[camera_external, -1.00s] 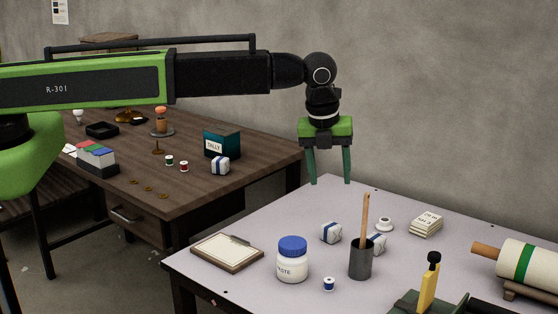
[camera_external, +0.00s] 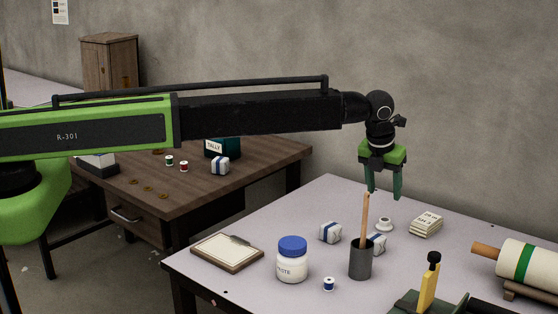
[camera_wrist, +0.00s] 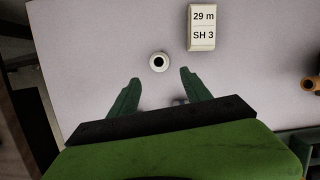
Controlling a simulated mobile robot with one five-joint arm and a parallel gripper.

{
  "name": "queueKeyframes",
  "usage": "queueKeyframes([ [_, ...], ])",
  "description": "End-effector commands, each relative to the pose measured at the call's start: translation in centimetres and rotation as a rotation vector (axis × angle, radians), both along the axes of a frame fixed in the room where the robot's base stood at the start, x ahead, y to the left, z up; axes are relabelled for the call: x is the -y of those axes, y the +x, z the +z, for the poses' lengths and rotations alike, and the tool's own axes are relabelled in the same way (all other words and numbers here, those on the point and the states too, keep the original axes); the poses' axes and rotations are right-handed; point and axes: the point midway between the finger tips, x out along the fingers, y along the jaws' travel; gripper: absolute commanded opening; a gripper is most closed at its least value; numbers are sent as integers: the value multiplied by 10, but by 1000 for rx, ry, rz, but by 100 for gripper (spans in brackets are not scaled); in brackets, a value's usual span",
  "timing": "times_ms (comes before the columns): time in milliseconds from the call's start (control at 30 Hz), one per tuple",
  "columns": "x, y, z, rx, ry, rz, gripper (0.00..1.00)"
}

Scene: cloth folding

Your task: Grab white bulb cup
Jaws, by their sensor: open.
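The white bulb cup (camera_external: 385,224) is a small white round piece with a dark centre, standing on the pale table toward its back. It also shows in the wrist view (camera_wrist: 159,62), just ahead of the fingertips and between their lines. My gripper (camera_external: 384,197) is open and empty, pointing down above the table, a little above the cup in the external view. In the wrist view its two green fingers (camera_wrist: 160,75) are spread apart, and nothing is between them.
A dark holder (camera_external: 360,260) with a tall wooden stick and two wrapped white boxes (camera_external: 330,232) stand in front and left.

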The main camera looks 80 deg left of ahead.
Motion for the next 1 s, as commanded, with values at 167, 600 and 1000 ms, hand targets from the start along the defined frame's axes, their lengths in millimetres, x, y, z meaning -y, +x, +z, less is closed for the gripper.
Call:
queueKeyframes([
  [167,-9,8,-46,0,0,0,56],
  [600,-18,14,-76,0,0,0,56],
  [1000,-26,18,-97,0,0,0,56],
])
